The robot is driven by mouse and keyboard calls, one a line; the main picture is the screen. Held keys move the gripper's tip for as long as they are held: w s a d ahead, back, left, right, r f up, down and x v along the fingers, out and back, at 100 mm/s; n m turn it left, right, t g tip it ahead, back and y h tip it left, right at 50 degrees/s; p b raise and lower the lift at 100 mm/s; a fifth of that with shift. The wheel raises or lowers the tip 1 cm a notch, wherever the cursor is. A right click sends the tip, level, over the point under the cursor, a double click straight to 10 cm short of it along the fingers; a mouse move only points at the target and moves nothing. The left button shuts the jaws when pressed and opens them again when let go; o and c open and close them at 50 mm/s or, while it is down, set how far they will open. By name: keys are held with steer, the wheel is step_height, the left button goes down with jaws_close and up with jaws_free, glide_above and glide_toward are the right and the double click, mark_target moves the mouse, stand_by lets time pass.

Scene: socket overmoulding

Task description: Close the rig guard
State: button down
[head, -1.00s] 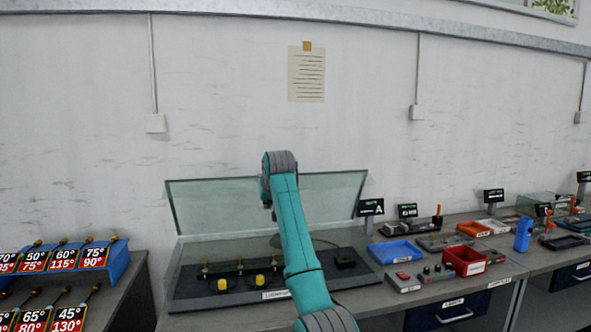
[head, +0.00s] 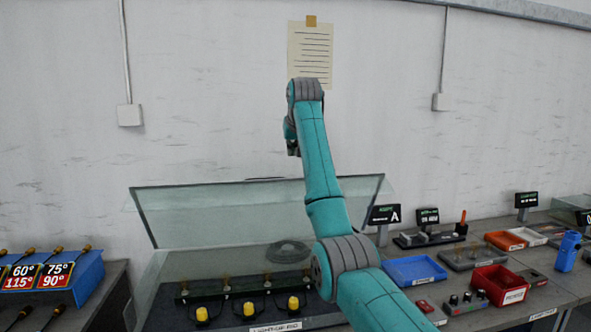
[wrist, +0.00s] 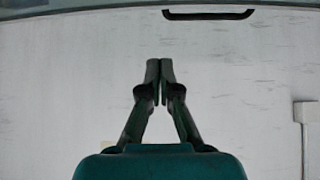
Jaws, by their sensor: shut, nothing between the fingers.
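The rig guard (head: 200,215) is a clear lid standing open, tilted up behind the light-up rig (head: 225,312). Its top edge carries a dark handle (head: 265,179), which also shows in the wrist view (wrist: 208,15) at the top, right of centre. My gripper (wrist: 160,68) is shut and empty, with its two fingertips together and the wall behind them. In the wrist view the handle is apart from the fingertips. In the head view my arm rises in front of the guard's right part, and the fingers are mostly hidden at its end.
Yellow-capped pieces (head: 249,308) stand in the rig. To the right are a blue tray (head: 415,270), a red bin (head: 497,284) and small screens. A blue rack (head: 60,280) with temperature labels is at left. The wall behind carries a paper sheet (head: 310,50).

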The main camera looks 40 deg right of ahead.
steer(key=shift+w+d+f, duration=0.45)
steer(key=shift+w+f, duration=0.05)
steer(key=shift+f, duration=0.95)
steer(key=shift+w+d+f, duration=0.45)
steer(key=shift+f, duration=1)
steer(key=shift+w+d+f, duration=0.45)
steer(key=shift+w+f, duration=0.05)
steer(key=shift+f, duration=0.95)
